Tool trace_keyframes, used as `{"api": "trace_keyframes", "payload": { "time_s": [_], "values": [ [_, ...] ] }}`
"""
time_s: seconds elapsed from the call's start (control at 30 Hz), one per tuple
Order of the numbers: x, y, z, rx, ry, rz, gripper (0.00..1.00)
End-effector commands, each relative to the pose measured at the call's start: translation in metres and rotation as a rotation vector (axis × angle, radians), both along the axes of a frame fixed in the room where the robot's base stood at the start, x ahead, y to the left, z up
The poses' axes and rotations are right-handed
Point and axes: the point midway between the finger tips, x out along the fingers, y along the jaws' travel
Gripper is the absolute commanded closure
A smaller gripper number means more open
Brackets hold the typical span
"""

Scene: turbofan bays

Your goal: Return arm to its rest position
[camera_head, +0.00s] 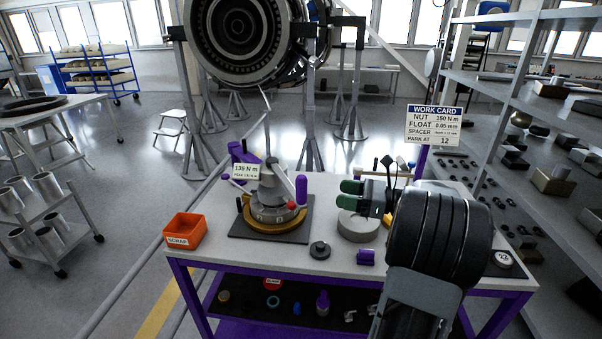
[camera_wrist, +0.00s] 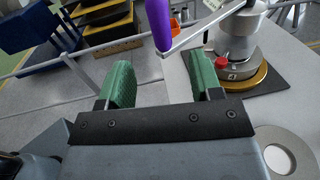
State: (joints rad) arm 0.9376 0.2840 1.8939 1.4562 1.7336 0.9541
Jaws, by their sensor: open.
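My gripper (camera_head: 346,194) has green-padded fingers and hangs over the right half of the white-topped workbench (camera_head: 340,264), left of my dark arm link. In the wrist view my gripper (camera_wrist: 160,80) is open, with nothing between its fingers. A grey turntable fixture (camera_head: 272,195) with a brass-coloured ring stands on a dark mat left of the gripper. Its purple handle (camera_head: 301,190) points up; a purple handle also shows in the wrist view (camera_wrist: 159,22), beyond the fingers. A light grey ring (camera_head: 357,228) lies below the gripper and shows at the lower right of the wrist view (camera_wrist: 304,155).
An orange scrap bin (camera_head: 185,231) stands at the bench's left end. A small dark ring (camera_head: 320,250) and a purple block (camera_head: 366,257) lie near the front. Shelving (camera_head: 520,110) stands close on the right. A work card (camera_head: 434,125) rises behind the bench. Floor at left is partly clear.

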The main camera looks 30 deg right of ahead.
Motion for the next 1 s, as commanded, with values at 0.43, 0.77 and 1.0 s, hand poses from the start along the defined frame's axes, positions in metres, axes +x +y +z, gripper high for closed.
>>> {"api": "trace_keyframes", "payload": {
  "time_s": [0.43, 0.77, 1.0],
  "values": [
    [-0.021, 0.015, -0.079, -0.504, 0.041, 0.089, 0.41],
    [-0.102, 0.118, -0.124, -1.673, -0.341, 1.087, 0.41],
    [-0.121, 0.169, -0.099, -2.035, -0.730, 1.418, 0.41]
  ]
}}
